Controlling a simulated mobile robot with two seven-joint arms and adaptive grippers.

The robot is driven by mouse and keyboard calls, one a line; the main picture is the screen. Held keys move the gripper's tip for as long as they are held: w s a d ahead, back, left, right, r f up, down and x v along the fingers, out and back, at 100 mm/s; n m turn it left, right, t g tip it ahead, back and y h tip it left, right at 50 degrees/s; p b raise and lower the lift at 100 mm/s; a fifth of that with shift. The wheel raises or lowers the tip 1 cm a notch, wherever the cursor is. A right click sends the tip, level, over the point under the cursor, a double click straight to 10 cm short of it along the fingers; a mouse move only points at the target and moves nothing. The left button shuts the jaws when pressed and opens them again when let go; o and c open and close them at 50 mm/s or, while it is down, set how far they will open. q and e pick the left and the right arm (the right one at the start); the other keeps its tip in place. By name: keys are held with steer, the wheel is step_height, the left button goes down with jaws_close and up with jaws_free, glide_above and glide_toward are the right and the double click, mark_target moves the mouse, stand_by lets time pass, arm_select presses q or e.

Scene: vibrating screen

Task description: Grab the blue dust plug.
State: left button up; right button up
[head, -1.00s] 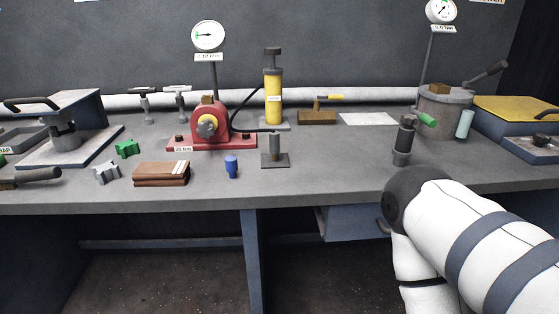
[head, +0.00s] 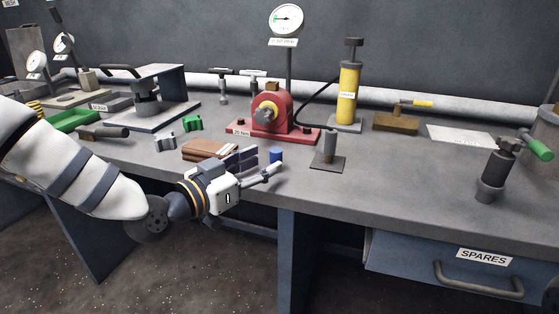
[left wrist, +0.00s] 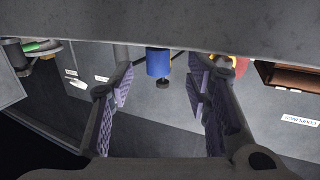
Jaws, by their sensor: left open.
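The blue dust plug (head: 276,155) is a small blue cylinder standing on the grey bench, right of the brown wooden blocks. It also shows in the left wrist view (left wrist: 158,62), with a dark knob at one end and its far end cut off by a grey band. My left gripper (head: 259,165) is open and empty at the bench's front edge, just left of the plug. In the left wrist view its padded fingers (left wrist: 160,84) stand on either side of the plug's line, with the plug beyond the tips. My right gripper is not in view.
Brown blocks (head: 208,149) lie just behind my left gripper. A grey post on a dark plate (head: 329,162) stands right of the plug. The red tester (head: 272,120) stands behind it. The bench front right of the post is mostly clear.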

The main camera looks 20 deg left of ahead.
mark_target(272, 154)
arm_select(q)
steer(key=x, duration=0.5)
steer(key=shift+d+r, duration=0.15)
steer(key=shift+r, duration=0.35)
steer(key=c, duration=0.9)
steer(key=shift+c, duration=0.2)
